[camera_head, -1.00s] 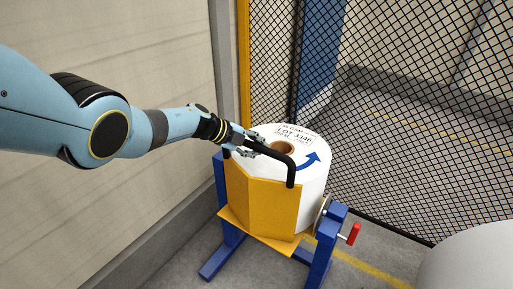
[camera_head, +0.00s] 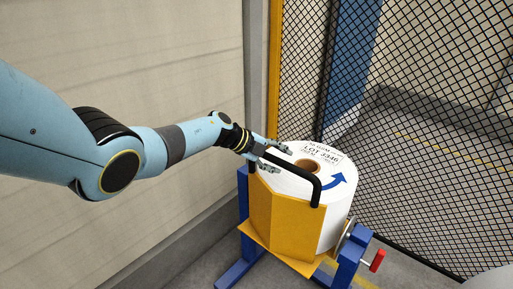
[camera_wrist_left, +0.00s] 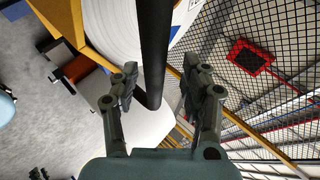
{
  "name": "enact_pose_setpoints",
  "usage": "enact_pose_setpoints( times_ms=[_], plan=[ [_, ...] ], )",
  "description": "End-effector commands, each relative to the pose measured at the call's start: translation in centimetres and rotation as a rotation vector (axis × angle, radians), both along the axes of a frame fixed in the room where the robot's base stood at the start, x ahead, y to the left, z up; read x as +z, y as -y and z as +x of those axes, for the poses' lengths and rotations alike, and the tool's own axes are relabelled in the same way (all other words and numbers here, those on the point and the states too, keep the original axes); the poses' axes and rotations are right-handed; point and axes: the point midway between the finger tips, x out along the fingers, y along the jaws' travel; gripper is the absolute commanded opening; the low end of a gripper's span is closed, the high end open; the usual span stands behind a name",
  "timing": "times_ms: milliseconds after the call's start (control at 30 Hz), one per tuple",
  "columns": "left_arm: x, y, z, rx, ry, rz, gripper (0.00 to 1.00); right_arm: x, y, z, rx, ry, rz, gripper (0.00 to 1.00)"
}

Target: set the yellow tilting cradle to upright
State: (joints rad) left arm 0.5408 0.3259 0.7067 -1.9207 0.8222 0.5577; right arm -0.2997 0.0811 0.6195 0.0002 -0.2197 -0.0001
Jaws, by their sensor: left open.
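The yellow tilting cradle (camera_head: 283,222) holds a white roll (camera_head: 338,212) whose printed top face, with a brown core and a blue arrow, points up. The cradle looks upright or close to it; I cannot tell the exact angle. A black bar handle (camera_head: 300,174) rises from the cradle and runs across the near side of the roll's top. My left gripper (camera_head: 274,157) is open at the left part of this handle. In the left wrist view the handle (camera_wrist_left: 153,45) lies between the parted fingers (camera_wrist_left: 160,92), with gaps on both sides. My right gripper is out of view.
A blue stand (camera_head: 349,268) carries the cradle, with a red-handled part (camera_head: 377,260) at its right side. A black mesh fence (camera_head: 440,130) with a yellow post (camera_head: 274,75) stands behind. A beige wall (camera_head: 150,60) is on the left.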

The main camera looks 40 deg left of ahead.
Motion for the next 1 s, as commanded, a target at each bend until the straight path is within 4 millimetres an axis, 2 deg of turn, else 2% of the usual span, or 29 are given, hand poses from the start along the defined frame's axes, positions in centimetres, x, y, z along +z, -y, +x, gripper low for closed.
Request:
enact_pose_setpoints(
  times_ms=[500,667,1000],
  plan=[
    [5.3,-3.9,-5.6,0.001,0.002,0.004,0.46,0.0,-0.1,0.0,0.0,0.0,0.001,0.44],
    [6.1,-4.2,-6.2,0.0,0.002,0.0,0.46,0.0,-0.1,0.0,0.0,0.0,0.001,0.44],
    [6.1,-4.3,-6.3,0.001,0.003,-0.001,0.46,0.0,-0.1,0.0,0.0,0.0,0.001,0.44]
  ],
)
